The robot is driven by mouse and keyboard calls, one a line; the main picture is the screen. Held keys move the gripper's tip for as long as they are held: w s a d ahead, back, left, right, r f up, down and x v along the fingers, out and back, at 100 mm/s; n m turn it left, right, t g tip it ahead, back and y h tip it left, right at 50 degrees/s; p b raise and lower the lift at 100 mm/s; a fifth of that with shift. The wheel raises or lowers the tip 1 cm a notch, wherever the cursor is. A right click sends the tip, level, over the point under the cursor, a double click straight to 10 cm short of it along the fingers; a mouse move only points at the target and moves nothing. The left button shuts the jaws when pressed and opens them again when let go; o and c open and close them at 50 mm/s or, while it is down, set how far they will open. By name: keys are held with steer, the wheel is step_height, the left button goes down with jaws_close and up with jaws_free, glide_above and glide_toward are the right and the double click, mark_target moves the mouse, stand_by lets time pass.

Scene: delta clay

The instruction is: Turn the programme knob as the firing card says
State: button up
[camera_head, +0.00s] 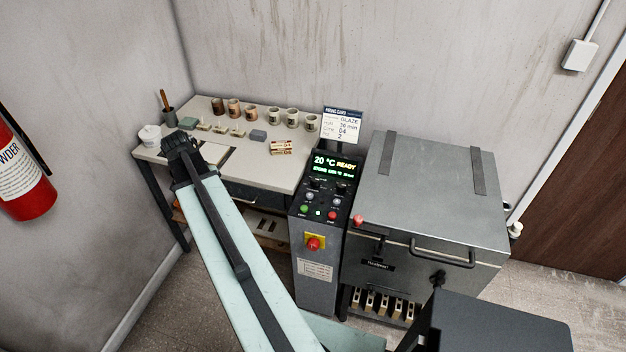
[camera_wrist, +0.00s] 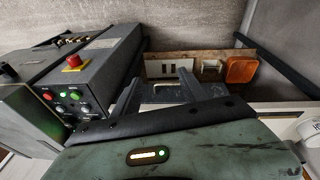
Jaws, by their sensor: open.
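The kiln's control panel (camera_head: 325,190) is on a dark column left of the kiln. Its display reads 20 °C READY, with smaller green text below. Dark knobs seem to sit under the display, too small to read which is the programme knob or its setting. In the head view, my arm's end is over the bench, left of the panel.
A bench (camera_head: 285,181) carries several cups, small test pieces and a box. A red emergency button (camera_head: 313,243) projects from the column's front, and shows in the wrist view (camera_wrist: 73,61). The closed kiln (camera_head: 435,200) stands right. A fire extinguisher (camera_head: 22,175) hangs at left.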

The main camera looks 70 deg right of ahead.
steer(key=s+d+m+g, duration=0.1)
steer(key=s+d+m, duration=0.5)
steer(key=s+d, duration=0.8)
steer(key=m+g+h, duration=0.1)
steer(key=m, duration=0.4)
glide_toward(315, 179)
steer(key=b+x, duration=0.7)
steer(key=x, duration=0.1)
steer(key=shift+f+b, duration=0.15)
steer(key=shift+b, duration=0.15)
steer(key=shift+s+d+f, duration=0.1)
steer(key=shift+f, duration=0.15)
steer(key=shift+r, duration=0.1)
jaws_close()
